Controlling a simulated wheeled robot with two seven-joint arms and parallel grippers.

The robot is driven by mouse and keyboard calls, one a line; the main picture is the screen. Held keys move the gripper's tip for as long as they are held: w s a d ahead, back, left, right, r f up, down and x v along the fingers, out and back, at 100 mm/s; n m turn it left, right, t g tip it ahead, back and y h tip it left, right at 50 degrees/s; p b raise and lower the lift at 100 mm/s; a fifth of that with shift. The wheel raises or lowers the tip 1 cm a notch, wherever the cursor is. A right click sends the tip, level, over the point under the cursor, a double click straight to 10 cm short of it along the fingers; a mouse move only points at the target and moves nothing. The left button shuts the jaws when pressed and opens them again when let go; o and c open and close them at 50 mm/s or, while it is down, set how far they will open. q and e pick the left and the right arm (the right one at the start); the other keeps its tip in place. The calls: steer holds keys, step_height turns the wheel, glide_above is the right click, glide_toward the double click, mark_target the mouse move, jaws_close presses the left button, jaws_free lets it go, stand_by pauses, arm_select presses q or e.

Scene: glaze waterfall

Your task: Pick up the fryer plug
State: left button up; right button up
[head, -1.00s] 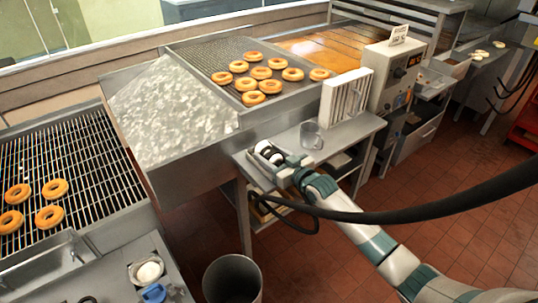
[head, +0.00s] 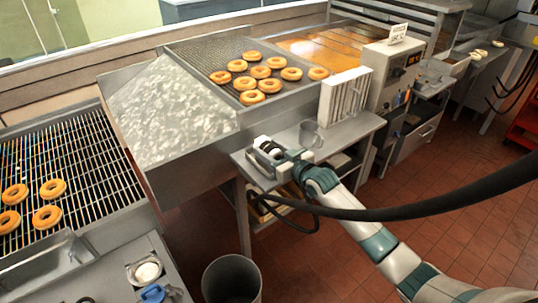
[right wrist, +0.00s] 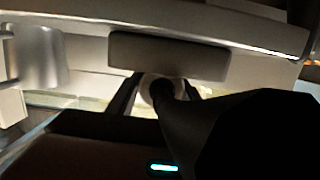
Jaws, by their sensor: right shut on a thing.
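The fryer plug (head: 263,142), a white and black piece, shows at a small grey holder on the steel side table. My right gripper (head: 277,155) is at it, with the arm reaching in from the lower right. In the right wrist view the fingers (right wrist: 160,92) stand on both sides of the round plug end (right wrist: 158,88), shut on it. A thick black cable leads from it towards the camera and hides part of the grip. I cannot tell whether the plug is clear of the holder. My left gripper is not in view.
The steel side table (head: 345,136) also bears a grey jug (head: 311,134) close beside the gripper and a white slatted panel (head: 345,95). The black cable (head: 420,208) crosses in front of my arm. A bin (head: 232,280) stands on the floor below.

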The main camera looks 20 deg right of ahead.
steer(key=shift+w+d+r+b, duration=0.1)
steer(key=shift+d+r+b, duration=0.2)
steer(key=shift+r, duration=0.3)
steer(key=shift+w+d+r+b, duration=0.1)
steer(key=shift+d+r+b, duration=0.1)
steer(key=shift+r+b, duration=0.3)
steer(key=w+d+r+b, duration=0.3)
steer(key=d+r, duration=0.4)
steer(key=d, duration=0.3)
steer(key=shift+b, duration=0.75)
steer(key=shift+d, duration=0.1)
